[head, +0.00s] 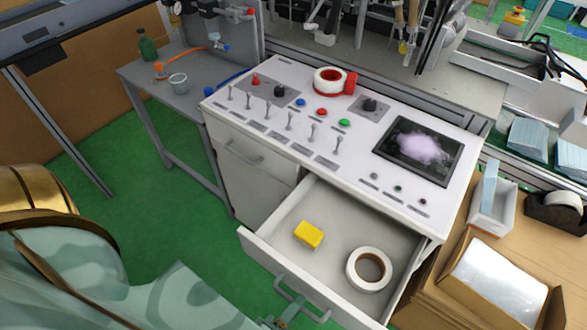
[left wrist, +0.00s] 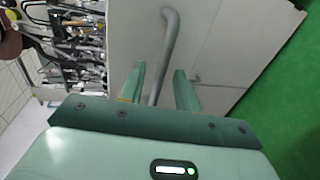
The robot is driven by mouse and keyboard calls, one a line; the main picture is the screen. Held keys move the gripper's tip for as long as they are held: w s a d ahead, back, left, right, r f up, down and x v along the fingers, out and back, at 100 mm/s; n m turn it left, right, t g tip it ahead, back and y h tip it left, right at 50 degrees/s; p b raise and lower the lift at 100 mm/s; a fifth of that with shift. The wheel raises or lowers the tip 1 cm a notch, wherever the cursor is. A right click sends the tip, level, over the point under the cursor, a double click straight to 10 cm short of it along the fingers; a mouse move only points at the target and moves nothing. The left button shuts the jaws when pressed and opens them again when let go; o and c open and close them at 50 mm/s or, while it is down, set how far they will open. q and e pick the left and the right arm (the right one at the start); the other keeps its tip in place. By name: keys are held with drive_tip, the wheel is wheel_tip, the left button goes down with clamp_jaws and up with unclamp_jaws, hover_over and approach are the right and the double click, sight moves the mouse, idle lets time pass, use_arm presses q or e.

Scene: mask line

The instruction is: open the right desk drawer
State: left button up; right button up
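The right desk drawer (head: 335,221) stands pulled well out of the white control desk (head: 300,121). Inside lie a yellow block (head: 309,235) and a white tape roll (head: 369,270). Its grey bar handle (head: 300,296) is on the front panel. My left gripper (head: 281,321) is at the bottom edge of the head view, close to the handle and mostly cut off. In the left wrist view the two green fingers (left wrist: 158,86) stand apart, with the handle bar (left wrist: 168,45) between them and gaps visible. My right gripper is not in view.
The left desk drawer (head: 242,150) is shut. A cardboard box (head: 470,295) stands close to the right of the open drawer, beside a small white tray (head: 492,210). Green floor (head: 215,245) is clear to the left of the drawer.

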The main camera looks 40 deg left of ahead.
use_arm(q)
drive_tip(key=p+v, duration=0.1)
drive_tip(key=v, duration=0.6)
drive_tip(key=shift+s, duration=0.3)
idle(0.4)
